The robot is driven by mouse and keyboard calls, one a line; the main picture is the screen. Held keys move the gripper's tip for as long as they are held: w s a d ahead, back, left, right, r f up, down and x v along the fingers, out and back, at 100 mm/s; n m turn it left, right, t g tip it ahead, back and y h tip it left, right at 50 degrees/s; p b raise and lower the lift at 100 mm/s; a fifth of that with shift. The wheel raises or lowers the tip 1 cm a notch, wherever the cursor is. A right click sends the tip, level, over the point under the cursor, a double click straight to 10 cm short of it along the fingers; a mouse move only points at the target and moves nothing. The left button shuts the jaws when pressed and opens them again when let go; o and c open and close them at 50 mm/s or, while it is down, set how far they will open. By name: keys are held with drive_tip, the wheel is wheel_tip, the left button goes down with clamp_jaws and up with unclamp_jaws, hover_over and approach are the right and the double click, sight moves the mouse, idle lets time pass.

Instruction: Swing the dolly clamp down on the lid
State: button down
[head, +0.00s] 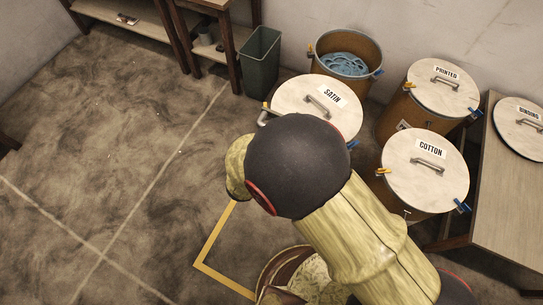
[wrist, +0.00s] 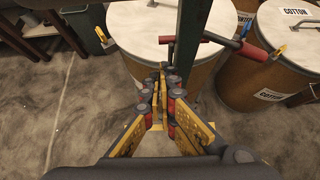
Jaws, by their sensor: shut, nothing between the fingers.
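In the wrist view a dark green upright post (wrist: 191,38) stands before a drum with a pale round lid (wrist: 142,32). A dark bar with red ends (wrist: 226,42), apparently the dolly clamp, crosses in front of the lid; I cannot tell whether it touches it. My gripper (wrist: 168,72) has its yellow-sided fingers shut and empty, with the tips close to the post and the bar's left end. Contact is unclear. In the head view the SATIN lid (head: 300,96) lies behind my arm, which hides the drum body, gripper and clamp.
The COTTON drum (head: 424,172) stands close on the right, with the PRINTED drum (head: 440,91) behind it. An open drum (head: 324,45) holds blue coils. A green bin (head: 261,62) stands at the back. A table (head: 508,200) bounds the right. The left floor is clear.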

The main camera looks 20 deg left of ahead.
drive_tip(key=w, duration=0.2)
drive_tip(key=w+f+b, duration=0.1)
drive_tip(key=w, duration=0.1)
drive_tip(key=shift+w+d+f, duration=0.1)
drive_tip(key=shift+w+d, duration=0.1)
drive_tip(key=shift+w, duration=0.05)
drive_tip(key=w, duration=0.1)
drive_tip(key=w+r, duration=0.1)
drive_tip(key=w, duration=0.1)
drive_tip(key=shift+d, duration=0.1)
idle(0.4)
